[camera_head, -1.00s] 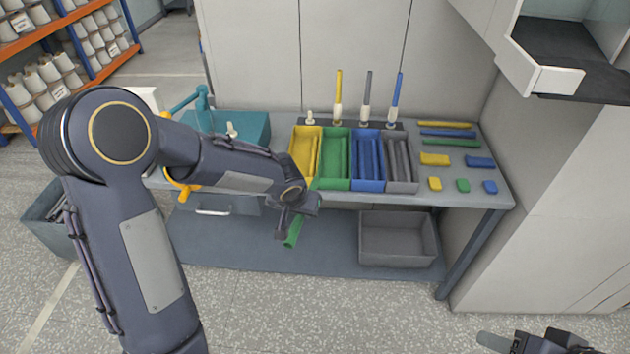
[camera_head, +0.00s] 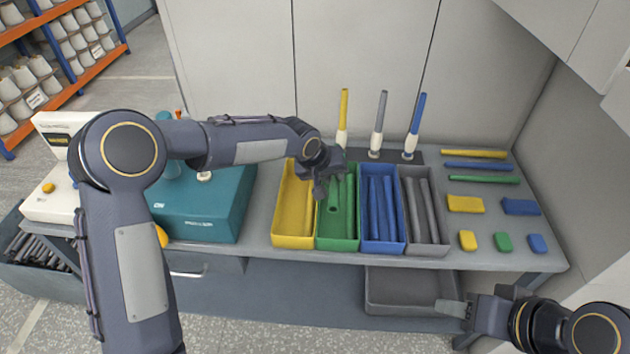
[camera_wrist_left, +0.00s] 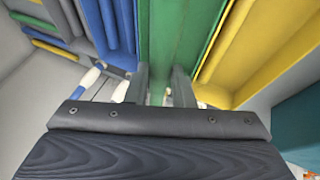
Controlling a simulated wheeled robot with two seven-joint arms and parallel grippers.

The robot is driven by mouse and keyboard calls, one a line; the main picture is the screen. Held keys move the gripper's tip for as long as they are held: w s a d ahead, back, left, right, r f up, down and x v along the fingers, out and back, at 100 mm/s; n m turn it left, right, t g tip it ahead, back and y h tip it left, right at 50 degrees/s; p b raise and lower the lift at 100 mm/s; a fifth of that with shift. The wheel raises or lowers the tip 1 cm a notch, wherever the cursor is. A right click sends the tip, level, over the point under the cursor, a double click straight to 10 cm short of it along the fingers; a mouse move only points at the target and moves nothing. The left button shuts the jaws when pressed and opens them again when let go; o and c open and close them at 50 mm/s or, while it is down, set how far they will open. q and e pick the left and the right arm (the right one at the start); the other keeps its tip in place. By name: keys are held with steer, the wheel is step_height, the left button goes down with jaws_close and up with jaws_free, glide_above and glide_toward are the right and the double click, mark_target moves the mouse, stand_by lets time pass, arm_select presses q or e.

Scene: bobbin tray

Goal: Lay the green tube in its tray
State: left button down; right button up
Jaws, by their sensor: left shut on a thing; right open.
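My left gripper (camera_head: 322,188) is over the green tray (camera_head: 337,243), shut on a green tube (camera_head: 334,200). The tube lies lengthwise along the tray, within its walls as seen from the head. Whether it touches the tray floor, I cannot tell. Another green tube (camera_head: 350,205) lies along the tray's right side. In the left wrist view the two fingers (camera_wrist_left: 161,88) are either side of the held tube, over the green tray (camera_wrist_left: 205,30). The gripper hides the tray's far left part. My right gripper (camera_head: 453,308) is open and empty, low at the right in front of the bench.
The yellow tray (camera_head: 292,241) adjoins on the left, the blue tray (camera_head: 382,246) and grey tray (camera_head: 427,249) on the right. Upright yellow (camera_head: 343,110), grey (camera_head: 380,115) and blue (camera_head: 416,115) tubes stand on pegs behind. A teal machine (camera_head: 215,228) stands left.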

arm_select(q)
steer(key=shift+w+f, duration=0.1)
steer(key=shift+f+b, duration=0.4)
steer(key=shift+f, duration=0.1)
steer(key=shift+f+b, duration=0.95)
steer(key=shift+f, duration=0.9)
steer(key=c, duration=1.2)
jaws_free()
steer(key=shift+o, duration=0.2)
